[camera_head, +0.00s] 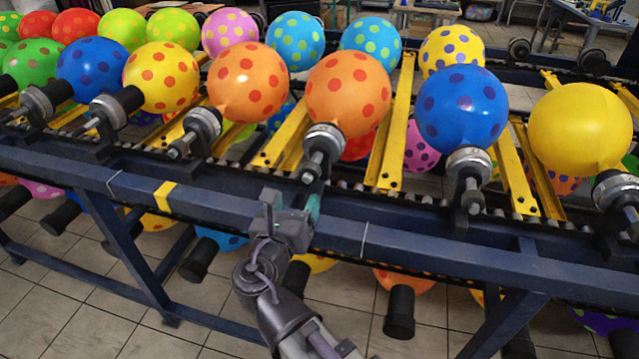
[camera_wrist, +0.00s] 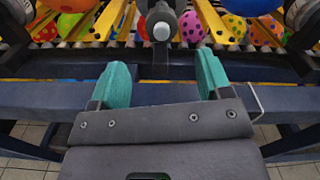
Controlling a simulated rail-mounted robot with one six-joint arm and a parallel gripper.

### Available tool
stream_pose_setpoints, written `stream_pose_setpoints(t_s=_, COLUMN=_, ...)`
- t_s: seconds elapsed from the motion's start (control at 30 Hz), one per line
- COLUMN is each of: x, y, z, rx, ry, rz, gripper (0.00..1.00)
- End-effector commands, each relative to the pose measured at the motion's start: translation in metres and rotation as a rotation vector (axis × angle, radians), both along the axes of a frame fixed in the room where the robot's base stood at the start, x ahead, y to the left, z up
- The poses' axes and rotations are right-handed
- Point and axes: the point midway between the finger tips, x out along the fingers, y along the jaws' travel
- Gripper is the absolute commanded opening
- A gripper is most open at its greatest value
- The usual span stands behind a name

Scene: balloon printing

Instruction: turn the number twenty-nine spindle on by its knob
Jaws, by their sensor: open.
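My gripper (camera_head: 292,205) is at the front blue rail, below the spindle (camera_head: 322,148) that carries an orange balloon with red dots (camera_head: 348,92). In the wrist view, my gripper (camera_wrist: 163,78) shows two teal fingers spread wide with nothing between them. The spindle's dark end with a pale round knob (camera_wrist: 161,30) lies beyond the fingertips, about midway between them and apart from both. No spindle number is legible, so I cannot tell from the frames which one is number twenty-nine.
Neighbouring spindles hold another orange balloon (camera_head: 248,84) to the left and a blue one (camera_head: 462,108) to the right. The blue front rail (camera_head: 420,250) runs across below the knobs. More balloons hang underneath. Tiled floor (camera_head: 100,325) shows in front.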

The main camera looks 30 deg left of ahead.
Motion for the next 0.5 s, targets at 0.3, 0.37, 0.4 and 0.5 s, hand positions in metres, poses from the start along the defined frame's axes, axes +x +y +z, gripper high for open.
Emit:
stream_pose_setpoints(t_s=0.3, x=0.045, y=0.014, z=0.002, rx=0.005, ry=0.004, rz=-0.01, gripper=0.71)
stream_pose_setpoints(t_s=0.37, x=0.06, y=0.018, z=0.002, rx=0.006, ry=0.005, rz=-0.01, gripper=0.71)
stream_pose_setpoints(t_s=0.4, x=0.069, y=0.021, z=0.002, rx=0.006, ry=0.005, rz=-0.01, gripper=0.71)
stream_pose_setpoints(t_s=0.5, x=0.089, y=0.026, z=0.002, rx=0.006, ry=0.005, rz=-0.01, gripper=0.71)
